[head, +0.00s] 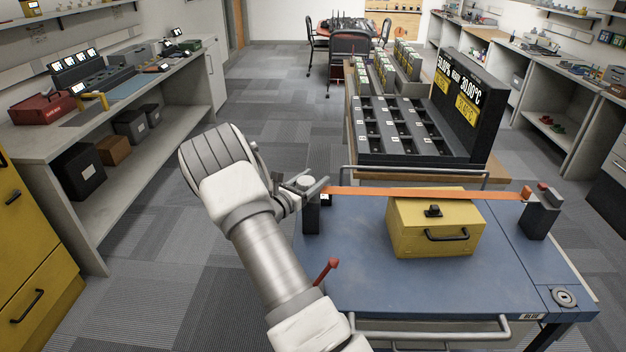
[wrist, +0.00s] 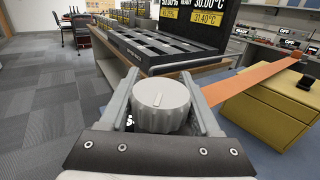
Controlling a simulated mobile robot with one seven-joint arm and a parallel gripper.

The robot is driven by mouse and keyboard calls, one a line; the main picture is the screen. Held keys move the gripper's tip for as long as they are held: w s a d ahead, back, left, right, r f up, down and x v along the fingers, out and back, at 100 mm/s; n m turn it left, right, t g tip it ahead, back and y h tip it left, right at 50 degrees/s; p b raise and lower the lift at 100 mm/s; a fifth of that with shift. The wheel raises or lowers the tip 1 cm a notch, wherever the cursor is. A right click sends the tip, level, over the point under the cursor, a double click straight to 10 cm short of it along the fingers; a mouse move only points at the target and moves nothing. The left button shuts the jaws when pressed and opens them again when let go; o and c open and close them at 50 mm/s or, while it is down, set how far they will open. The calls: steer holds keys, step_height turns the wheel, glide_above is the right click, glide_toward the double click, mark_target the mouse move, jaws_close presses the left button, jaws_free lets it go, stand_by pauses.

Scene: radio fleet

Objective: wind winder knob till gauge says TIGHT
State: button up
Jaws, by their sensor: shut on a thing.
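The winder knob (wrist: 161,105) is a ribbed light grey knob with a pale index bar, on a dark post at the cart's left end. It also shows in the head view (head: 304,183). My gripper (wrist: 163,108) has its two fingers around it, one on each side. An orange strap (head: 420,193) runs from the winder across a yellow case (head: 436,226) to a dark post (head: 541,212) on the right. A small white display (head: 326,200) shows on the winder post, too small to read. A white mark on a dark face (wrist: 129,120) shows beside the left finger.
The blue cart top (head: 370,285) has free room in front of the case. A red lever (head: 327,270) stands at its left edge. A charging rack (head: 400,128) with a display panel stands behind. Benches line both sides.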

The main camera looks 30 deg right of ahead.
steer(key=shift+g, duration=0.3)
steer(key=m+g+b, duration=0.1)
steer(key=m+g, duration=0.1)
steer(key=g, duration=0.1)
steer(key=s+m+g+h+b, duration=0.1)
steer(key=m+g, duration=0.1)
steer(key=g, duration=0.1)
steer(key=shift+f+m+b, duration=0.2)
steer(key=shift+m+b, duration=0.1)
steer(key=shift+b, duration=0.05)
steer(key=m+g+b, duration=0.1)
steer(key=g, duration=0.1)
steer(key=s+m+g, duration=0.1)
steer(key=g, duration=0.1)
steer(key=shift+m+g+y+b, duration=0.4)
steer(key=shift+s+a+r+m+g+y+b, duration=0.15)
steer(key=shift+m+g+y+b, duration=0.25)
steer(key=shift+m+g, duration=0.45)
steer(key=shift+g, duration=0.25)
steer(key=o, duration=1.4)
steer(key=shift+s, duration=0.1)
